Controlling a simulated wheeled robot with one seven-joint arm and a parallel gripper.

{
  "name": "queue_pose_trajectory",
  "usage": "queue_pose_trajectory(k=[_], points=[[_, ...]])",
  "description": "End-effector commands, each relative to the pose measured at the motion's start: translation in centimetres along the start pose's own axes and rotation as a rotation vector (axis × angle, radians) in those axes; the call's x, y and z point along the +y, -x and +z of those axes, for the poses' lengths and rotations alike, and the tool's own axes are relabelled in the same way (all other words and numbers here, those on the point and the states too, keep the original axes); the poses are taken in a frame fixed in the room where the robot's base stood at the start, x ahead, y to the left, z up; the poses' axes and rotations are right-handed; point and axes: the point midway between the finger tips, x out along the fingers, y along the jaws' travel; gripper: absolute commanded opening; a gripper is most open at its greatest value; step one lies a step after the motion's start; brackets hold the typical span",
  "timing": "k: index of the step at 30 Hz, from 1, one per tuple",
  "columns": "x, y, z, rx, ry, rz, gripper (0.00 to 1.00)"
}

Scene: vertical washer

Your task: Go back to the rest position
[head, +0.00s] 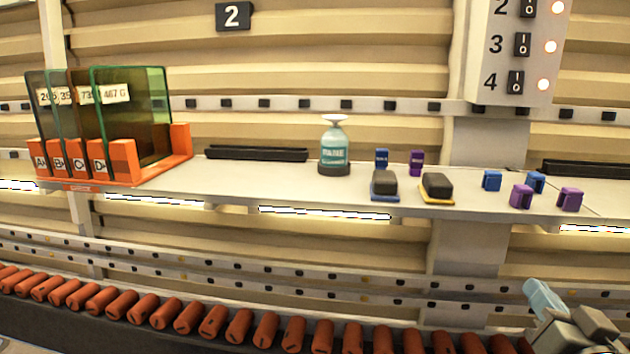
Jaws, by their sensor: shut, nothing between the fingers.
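My gripper (541,298) is at the lower right of the head view, its light blue tip pointing up and left. It looks shut, with nothing seen in it. It is below the front edge of the white shelf (270,188) and apart from everything on it. The rest of my arm is cut off by the frame's edge.
Orange rollers (240,326) run below. A switch panel (515,45) hangs upper right.

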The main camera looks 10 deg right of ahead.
Motion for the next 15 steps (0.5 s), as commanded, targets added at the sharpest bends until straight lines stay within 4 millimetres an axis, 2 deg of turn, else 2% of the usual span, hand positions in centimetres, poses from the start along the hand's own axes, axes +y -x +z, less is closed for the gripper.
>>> queue_pose_trajectory(k=[1, 6, 15], points=[[0.2, 1.8, 1.6, -0.024, 0.035, -0.009, 0.0], [0.3, 7.4, 5.4, -0.078, 0.132, -0.053, 0.0], [-0.1, 18.4, 9.9, -0.177, 0.253, -0.131, 0.0]])
